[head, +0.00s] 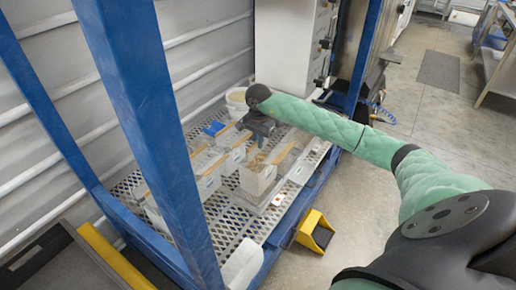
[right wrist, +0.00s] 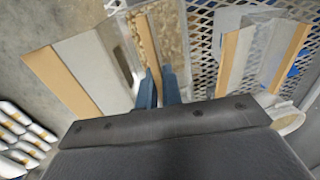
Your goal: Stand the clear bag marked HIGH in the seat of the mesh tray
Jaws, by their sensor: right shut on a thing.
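My right gripper (head: 262,136) reaches in from the right over the mesh tray (head: 226,222). In the right wrist view its two blue fingers (right wrist: 158,88) are shut on the tan top strip of a clear bag (right wrist: 172,32) with tan granular contents. In the head view this bag (head: 258,178) hangs under the gripper, roughly upright, with a pale label on its front. The label is too small to read, so I cannot tell if it says HIGH. I cannot tell whether its base touches the mesh. The seat is not clearly visible. My left gripper is not in view.
Other clear bags with tan strips stand close on the left (head: 208,182). Blue posts (head: 150,120) frame the near side.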

